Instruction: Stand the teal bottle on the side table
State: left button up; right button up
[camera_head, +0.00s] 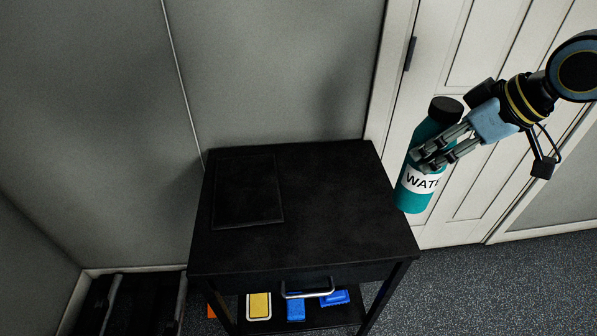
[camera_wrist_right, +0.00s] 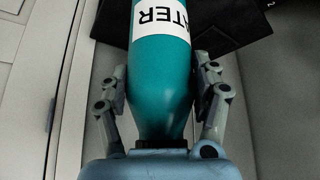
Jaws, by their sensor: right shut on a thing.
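The teal bottle (camera_head: 411,199) has a black cap and a white label with dark letters. My right gripper (camera_head: 438,154) is shut on it around its upper body and holds it nearly upright, slightly tilted, just right of the side table in the head view. In the right wrist view the bottle (camera_wrist_right: 160,75) lies between the two fingers of the gripper (camera_wrist_right: 163,95), with its label toward the top. The black side table (camera_head: 335,205) stands in the middle of the head view. My left gripper is not in view.
A flat dark panel (camera_head: 248,190) lies on the table's left part; the rest of the top is clear. Blue and yellow items (camera_head: 259,306) sit on the lower shelf. A white door (camera_head: 470,190) stands behind right.

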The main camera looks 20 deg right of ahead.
jog(key=shift+s+d+r, duration=0.2)
jog(key=shift+s+d, duration=0.05)
jog(key=shift+d, duration=0.25)
jog(key=shift+w+f, duration=0.15)
jog(key=shift+f, duration=0.05)
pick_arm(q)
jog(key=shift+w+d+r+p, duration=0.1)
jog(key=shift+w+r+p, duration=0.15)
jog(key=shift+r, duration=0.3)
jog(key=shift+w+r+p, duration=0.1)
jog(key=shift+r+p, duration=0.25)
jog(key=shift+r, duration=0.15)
pick_arm(e)
jog(key=w+a+r+x, duration=0.1)
jog(key=w+a+x, duration=0.1)
jog(key=x, duration=1.3)
jog(key=shift+a+r, duration=0.2)
jog(key=shift+r, duration=0.1)
jog(key=shift+w+f, duration=0.1)
jog(key=o, duration=1.6)
